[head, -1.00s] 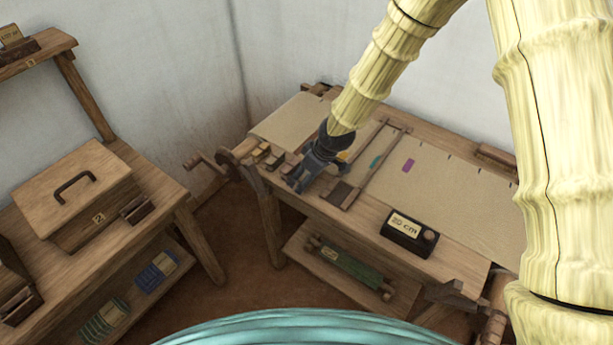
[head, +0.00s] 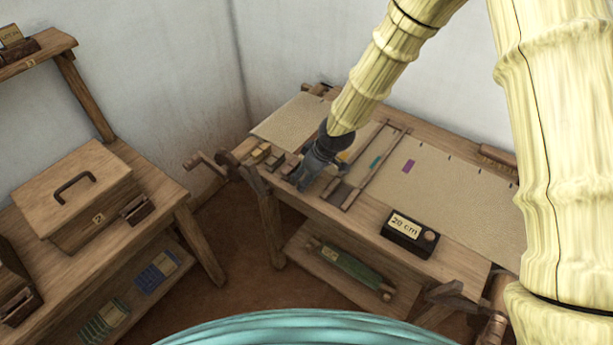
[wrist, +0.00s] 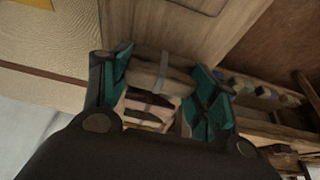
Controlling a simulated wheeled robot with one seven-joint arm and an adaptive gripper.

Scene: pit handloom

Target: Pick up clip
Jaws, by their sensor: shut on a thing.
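My gripper (head: 299,181) is at the left end of the loom table, low over its front edge. In the wrist view, its two teal-padded fingers (wrist: 160,92) are closed on the sides of a pale wooden piece (wrist: 158,66) with a grey band across it, which looks like the clip. More wooden parts show between the fingers behind it. In the head view the held piece is mostly hidden by my gripper, and I cannot tell whether it is clear of the table.
Small wooden blocks (head: 261,151) lie left of my gripper. A wooden crossbar frame (head: 377,168) lies over the cloth (head: 455,200) to the right. A dark box labelled 20 cm (head: 406,233) stands near the front edge. A lidded chest (head: 72,195) stands on the left bench.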

